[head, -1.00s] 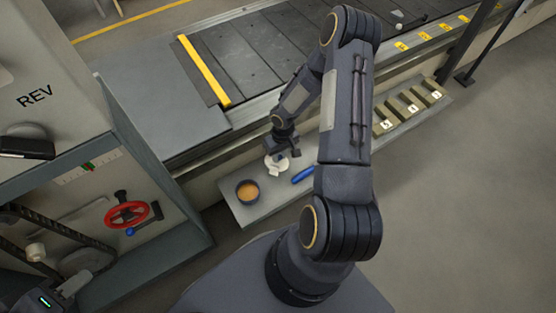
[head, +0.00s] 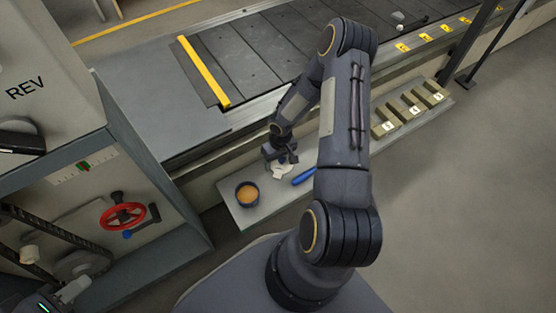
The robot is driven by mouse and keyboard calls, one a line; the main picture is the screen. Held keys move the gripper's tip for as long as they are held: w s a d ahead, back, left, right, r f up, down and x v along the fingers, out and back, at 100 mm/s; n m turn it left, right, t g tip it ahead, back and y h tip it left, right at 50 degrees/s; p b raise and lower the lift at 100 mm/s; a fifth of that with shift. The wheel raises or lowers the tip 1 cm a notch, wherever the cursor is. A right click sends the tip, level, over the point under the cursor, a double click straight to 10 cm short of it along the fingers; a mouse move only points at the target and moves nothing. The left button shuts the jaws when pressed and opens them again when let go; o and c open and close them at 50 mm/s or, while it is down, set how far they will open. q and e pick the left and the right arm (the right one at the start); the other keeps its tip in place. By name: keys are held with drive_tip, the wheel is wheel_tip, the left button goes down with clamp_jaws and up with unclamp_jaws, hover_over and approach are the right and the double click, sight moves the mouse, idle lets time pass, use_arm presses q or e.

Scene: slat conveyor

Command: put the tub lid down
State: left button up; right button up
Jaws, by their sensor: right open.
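The off-white tub lid (head: 284,173) shows at the shelf under my right gripper (head: 281,162), which covers part of it. The right gripper is open, its fingers close over the lid; whether they still touch it is too small to tell. The dark round tub (head: 247,195) stands uncovered to the left of the lid on the same grey shelf (head: 263,208), with orange-brown contents showing.
A blue-handled item (head: 304,177) lies just right of the lid, partly behind my arm. Several numbered blocks (head: 412,106) stand farther right. The slat conveyor (head: 255,60) runs behind the shelf. A machine with a red handwheel (head: 122,216) is at left.

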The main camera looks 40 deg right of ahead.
drive_tip(key=shift+s+d, duration=0.2)
drive_tip(key=shift+d, duration=0.15)
